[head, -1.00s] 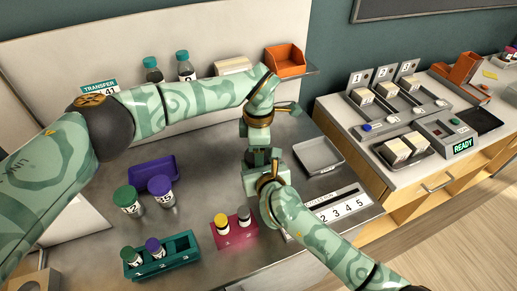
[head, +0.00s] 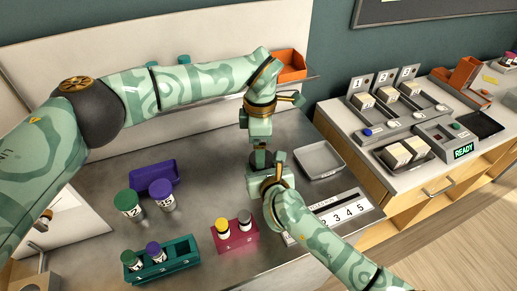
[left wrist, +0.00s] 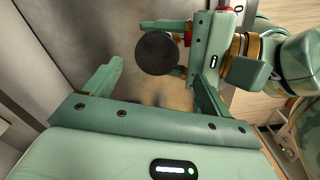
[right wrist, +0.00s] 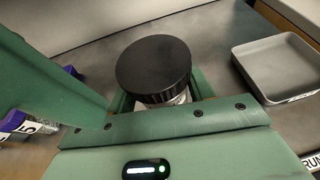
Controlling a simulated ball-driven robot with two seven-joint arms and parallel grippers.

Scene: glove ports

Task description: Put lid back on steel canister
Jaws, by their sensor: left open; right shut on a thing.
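The black round lid (right wrist: 154,65) sits on top of the steel canister (right wrist: 180,98) in the right wrist view. A strip of bright metal shows under its rim; I cannot tell whether it is fully seated. The lid also shows from above in the left wrist view (left wrist: 156,53) and as a dark shape in the head view (head: 262,158). My right gripper (head: 267,167) is shut on the canister, its fingers on either side below the lid. My left gripper (head: 259,146) is open above the lid, its fingers (left wrist: 157,74) apart and empty. Most of the canister is hidden.
A grey tray (head: 319,174) lies right of the grippers. A pink rack (head: 234,247), a teal rack (head: 165,273), two capped jars (head: 128,204) and a purple tray (head: 150,172) stand to the left. An orange bin (head: 290,66) is at the back.

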